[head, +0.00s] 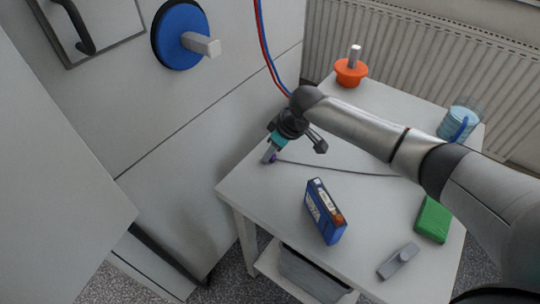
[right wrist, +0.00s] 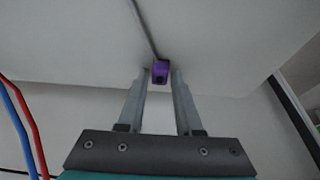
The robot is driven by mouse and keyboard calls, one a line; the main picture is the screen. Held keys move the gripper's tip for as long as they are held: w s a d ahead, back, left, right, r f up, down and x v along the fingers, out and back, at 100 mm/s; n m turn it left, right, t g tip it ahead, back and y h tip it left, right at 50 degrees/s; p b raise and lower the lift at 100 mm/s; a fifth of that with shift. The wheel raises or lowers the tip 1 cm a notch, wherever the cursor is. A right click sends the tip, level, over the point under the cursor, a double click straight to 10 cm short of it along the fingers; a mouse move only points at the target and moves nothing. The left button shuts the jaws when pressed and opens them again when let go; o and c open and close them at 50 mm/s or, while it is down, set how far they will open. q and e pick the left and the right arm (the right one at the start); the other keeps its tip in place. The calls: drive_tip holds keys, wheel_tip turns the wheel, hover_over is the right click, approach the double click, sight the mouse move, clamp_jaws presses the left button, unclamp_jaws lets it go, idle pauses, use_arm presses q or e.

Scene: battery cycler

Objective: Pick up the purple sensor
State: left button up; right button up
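The purple sensor (right wrist: 160,72) is a small block with a thin grey cable running from it. In the right wrist view it sits between the tips of my right gripper (right wrist: 161,80), with a narrow gap visible on each side. The fingers look open, one to either side of the sensor. In the head view my right gripper (head: 269,156) points down at the left edge of the white table, and only a bit of the purple sensor (head: 274,159) shows beside the fingertips. My left gripper is out of view.
A grey cabinet with a blue knob (head: 178,35) and red-blue cables (head: 267,45) stands left.

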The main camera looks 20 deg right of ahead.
clamp_jaws()
idle(0.3)
wheel_tip(320, 180, up, 20)
drive_tip(key=p, duration=0.4)
drive_tip(key=shift+p, duration=0.35)
